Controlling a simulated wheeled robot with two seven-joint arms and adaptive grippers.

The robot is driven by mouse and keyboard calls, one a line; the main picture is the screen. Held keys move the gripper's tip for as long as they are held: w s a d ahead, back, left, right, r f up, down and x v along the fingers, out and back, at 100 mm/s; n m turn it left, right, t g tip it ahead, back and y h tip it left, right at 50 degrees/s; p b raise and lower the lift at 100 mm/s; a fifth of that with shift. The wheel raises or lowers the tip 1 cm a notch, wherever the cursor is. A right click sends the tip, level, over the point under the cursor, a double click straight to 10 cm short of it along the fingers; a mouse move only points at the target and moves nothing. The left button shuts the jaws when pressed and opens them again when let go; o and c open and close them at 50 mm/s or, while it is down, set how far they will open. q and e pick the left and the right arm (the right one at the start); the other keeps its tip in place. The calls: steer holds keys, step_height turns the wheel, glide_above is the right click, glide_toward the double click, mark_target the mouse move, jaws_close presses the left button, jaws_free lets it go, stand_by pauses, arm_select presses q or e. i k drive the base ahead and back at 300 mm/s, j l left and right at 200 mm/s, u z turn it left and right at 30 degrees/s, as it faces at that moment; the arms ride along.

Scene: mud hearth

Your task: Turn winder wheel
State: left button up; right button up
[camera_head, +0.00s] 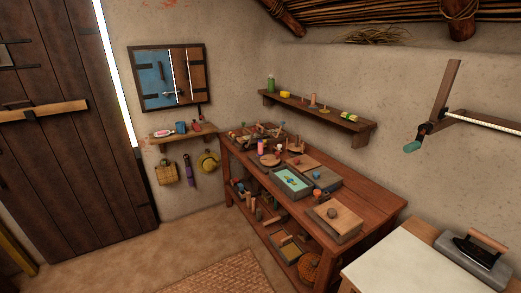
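A wooden arm or bracket (447,88) on the right wall has a teal knob or grip (421,141) near its lower end, and a pale rod or cord (485,122) runs right from it. I cannot tell whether it belongs to the winder. A round wooden disc (269,160) lies on the workbench among small parts, also too small to identify. No clearly recognisable winder wheel shows. Neither of my grippers is in view.
The wooden workbench (372,205) along the right wall carries trays and boxes. A white-topped table (395,268) with a flat iron (474,258) stands at the front right. A wall shelf (318,112) hangs above the bench. Bare floor (150,245) lies left, before a dark door (60,150).

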mark_target(269, 161)
steer(key=i+j+u, duration=0.1)
steer(key=i, duration=0.4)
steer(key=i+j, duration=0.3)
steer(key=i, duration=0.25)
steer(key=i+j+u, duration=0.15)
steer(key=i, duration=0.35)
